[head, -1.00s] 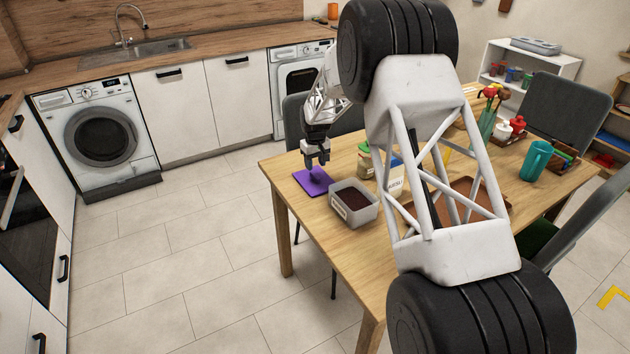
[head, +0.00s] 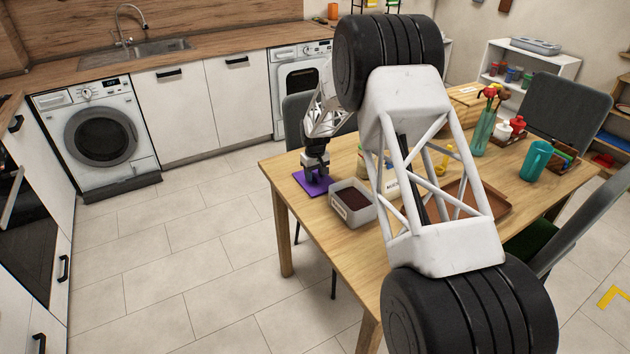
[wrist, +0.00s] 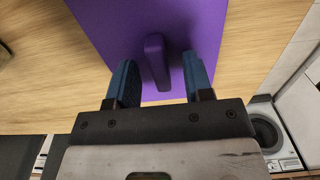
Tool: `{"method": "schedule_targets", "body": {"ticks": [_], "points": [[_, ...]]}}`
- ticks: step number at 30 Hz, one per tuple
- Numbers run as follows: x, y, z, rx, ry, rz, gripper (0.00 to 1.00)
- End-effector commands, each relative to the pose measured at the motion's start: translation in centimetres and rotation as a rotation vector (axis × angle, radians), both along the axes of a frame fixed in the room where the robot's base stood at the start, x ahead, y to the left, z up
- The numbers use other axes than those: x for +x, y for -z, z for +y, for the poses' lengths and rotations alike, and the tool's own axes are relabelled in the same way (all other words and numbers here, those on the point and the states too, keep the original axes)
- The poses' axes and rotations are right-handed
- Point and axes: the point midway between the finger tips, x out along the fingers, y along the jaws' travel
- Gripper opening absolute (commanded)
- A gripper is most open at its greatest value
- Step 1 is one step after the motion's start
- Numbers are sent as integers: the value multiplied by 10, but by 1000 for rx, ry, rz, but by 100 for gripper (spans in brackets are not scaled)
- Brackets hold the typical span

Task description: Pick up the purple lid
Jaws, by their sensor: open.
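The purple lid (head: 303,184) lies flat on the near left corner of the wooden table, beside a grey box. In the wrist view the lid (wrist: 100,22) shows with its raised purple handle (wrist: 156,62) standing in its middle. My gripper (head: 313,180) is low over the lid, pointing down. In the wrist view my gripper (wrist: 160,80) is open, with one blue finger on each side of the handle and a gap showing on both sides. The head view shows the handle hidden behind the fingers.
A grey box (head: 352,216) with dark contents stands just right of the lid. A white carton (head: 388,186), a brown tray (head: 490,207), a teal mug (head: 535,162) and a teal vase (head: 482,132) are further right on the table (head: 290,222).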

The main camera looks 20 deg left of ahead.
Motion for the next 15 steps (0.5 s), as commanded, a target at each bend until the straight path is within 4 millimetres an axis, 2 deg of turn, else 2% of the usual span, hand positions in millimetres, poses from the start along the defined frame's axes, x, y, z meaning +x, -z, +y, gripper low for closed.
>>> {"method": "schedule_targets", "body": {"ticks": [11,12,15], "points": [[0,0,0,0,0,0,47],[0,0,0,0,0,0,45],[0,0,0,0,0,0,30]]}}
